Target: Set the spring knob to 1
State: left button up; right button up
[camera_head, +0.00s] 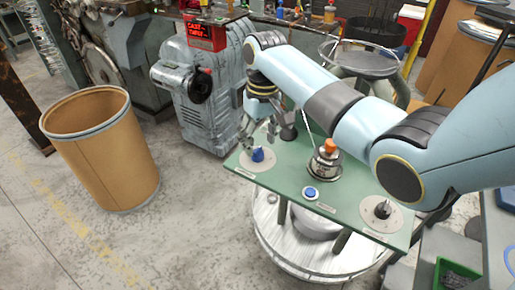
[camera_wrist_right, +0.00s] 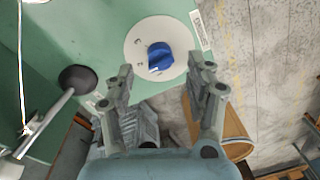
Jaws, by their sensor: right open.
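A blue knob (camera_head: 257,155) sits on a round white dial plate (camera_head: 245,162) at the left end of a green panel (camera_head: 285,180). In the right wrist view the blue knob (camera_wrist_right: 160,57) lies just beyond my fingertips, on its white dial (camera_wrist_right: 133,42). My right gripper (camera_head: 259,134) is above the knob with its fingers pointing down. In the wrist view the gripper (camera_wrist_right: 162,78) is open and empty, its fingers apart. A black knob (camera_head: 382,210) sits on another dial at the panel's right end. The labels are too small to read. My left gripper is not in view.
A dark round-ended lever (camera_wrist_right: 78,79) stands near the blue knob. A metal piece with an orange top (camera_head: 326,160) and a blue button (camera_head: 310,193) are mid-panel. A brown drum (camera_head: 103,150) stands left, a grey machine (camera_head: 210,85) behind. Floor between drum and panel is clear.

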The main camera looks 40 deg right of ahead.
aim_at(258, 149)
notch_tip(258, 149, down, 3)
jog(key=shift+a+f, duration=0.1)
jog(key=shift+f, duration=0.25)
jog(key=shift+c, duration=0.2)
jog(key=c, duration=0.5)
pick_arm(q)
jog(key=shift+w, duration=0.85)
pick_arm(e)
grip_shut()
